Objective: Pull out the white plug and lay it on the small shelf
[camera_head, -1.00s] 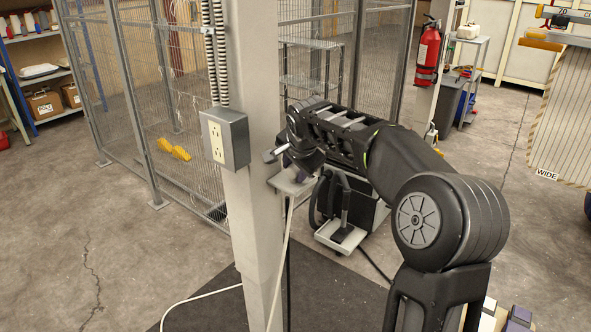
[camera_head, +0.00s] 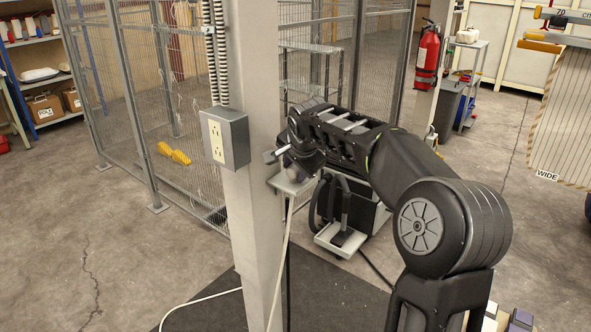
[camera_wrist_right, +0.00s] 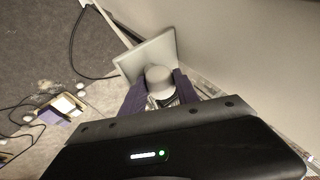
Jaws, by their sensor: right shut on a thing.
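The small grey shelf (camera_head: 281,183) sticks out from the right side of the post, below the outlet box. In the wrist view it is a flat plate (camera_wrist_right: 138,59). My right gripper (camera_wrist_right: 160,94) is shut on the white plug (camera_wrist_right: 158,74), which sits between its purple fingers over the shelf plate. I cannot tell whether the plug touches the plate. In the head view, my right gripper (camera_head: 288,168) is just above the shelf and hides most of the plug. The white cord (camera_head: 281,255) hangs down from there. My left gripper is not in view.
The grey outlet box (camera_head: 226,138) on the post (camera_head: 257,230) has nothing plugged into its front. A wire-mesh cage (camera_head: 150,90) stands behind. A dark trolley-like machine (camera_head: 350,210) stands right of the post. A dark mat (camera_head: 335,295) lies below.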

